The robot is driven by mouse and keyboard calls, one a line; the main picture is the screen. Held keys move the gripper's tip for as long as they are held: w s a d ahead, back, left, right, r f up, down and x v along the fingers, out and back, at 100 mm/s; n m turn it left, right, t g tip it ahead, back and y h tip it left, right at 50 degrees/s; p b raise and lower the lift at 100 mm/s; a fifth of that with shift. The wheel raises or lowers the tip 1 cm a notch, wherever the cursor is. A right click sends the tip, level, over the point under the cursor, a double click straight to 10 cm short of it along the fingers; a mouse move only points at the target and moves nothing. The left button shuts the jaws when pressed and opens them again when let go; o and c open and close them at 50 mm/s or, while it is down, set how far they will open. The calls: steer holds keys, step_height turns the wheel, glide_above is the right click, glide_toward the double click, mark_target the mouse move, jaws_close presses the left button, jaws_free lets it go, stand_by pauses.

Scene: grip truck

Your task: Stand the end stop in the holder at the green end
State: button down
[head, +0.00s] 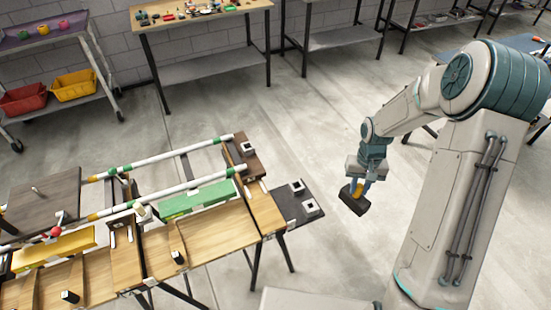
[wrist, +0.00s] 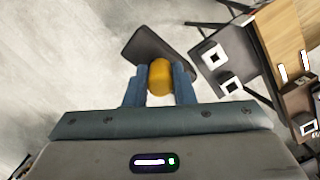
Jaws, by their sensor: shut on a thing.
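My gripper (head: 357,188) is shut on the yellow grip of the end stop and holds it in the air, right of the bench. The end stop (head: 353,201) is a dark block, tilted in the head view. In the wrist view its yellow grip (wrist: 160,77) sits between my blue fingers (wrist: 160,88), with the dark block (wrist: 150,46) beyond. White square holders (head: 297,186) (head: 310,206) stand on a dark panel at the bench's right end. Another holder (head: 247,148) is on a brown block by the rail ends. I cannot tell which is the green-end holder.
The wooden bench (head: 205,238) carries two white rails (head: 165,157) with green and yellow bands. A green block (head: 205,196) and a yellow block (head: 55,248) lie along it. Open floor lies between the dark panel (head: 290,208) and my arm. Shelves stand behind.

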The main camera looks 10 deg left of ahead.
steer(key=w+a+f+n+t+b, duration=0.15)
steer(key=w+a+n+b, duration=0.7)
steer(key=n, duration=0.85)
steer(key=w+a+f+n+t+b, duration=0.1)
steer(key=w+a+f+n+b, duration=0.3)
steer(key=a+n, duration=1)
steer(key=w+d+f+n+b, duration=0.1)
steer(key=d+f+n+b, duration=0.1)
steer(key=f, duration=0.4)
steer(key=shift+w+d+f+n+b, duration=0.15)
steer(key=shift+d+f+n+b, duration=0.35)
steer(key=shift+b, duration=0.9)
steer(key=shift+d+r, duration=0.1)
steer(key=shift+r, duration=0.05)
steer(key=c, duration=1.1)
jaws_free()
steer(key=shift+c, duration=0.2)
